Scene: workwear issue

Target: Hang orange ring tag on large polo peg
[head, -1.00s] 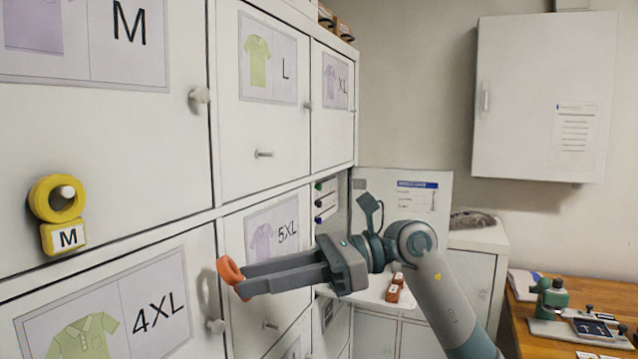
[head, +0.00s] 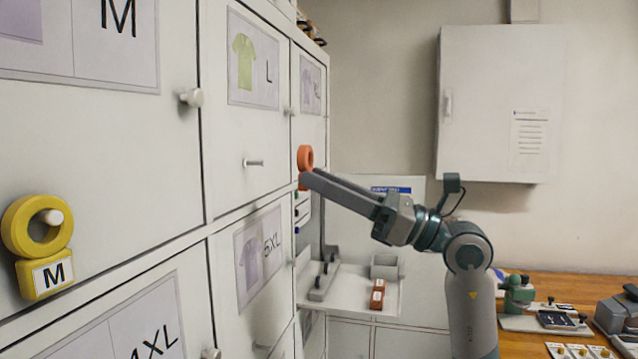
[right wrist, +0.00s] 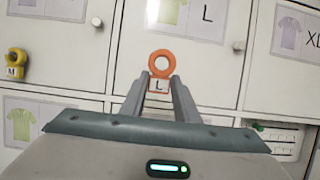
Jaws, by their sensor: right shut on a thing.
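The orange ring tag (head: 305,158) is held upright at the tips of my right gripper (head: 303,180), to the right of the peg in the head view and apart from it. In the right wrist view, the orange ring (right wrist: 161,63) stands above its white L label (right wrist: 158,86), between the two fingertips (right wrist: 160,88). The large polo peg (head: 253,162) sticks out bare from the lower part of the L door (head: 228,170), which bears a green polo picture. In the right wrist view I cannot make out this peg near the ring. My left gripper is not in view.
A yellow M ring tag (head: 38,228) hangs on the M door's peg at left. Door knobs stick out at the M door's edge (head: 191,97) and the L door's edge (right wrist: 239,45). Orange-red tags (head: 377,293) lie on a shelf below. A wall cabinet (head: 490,100) is at right.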

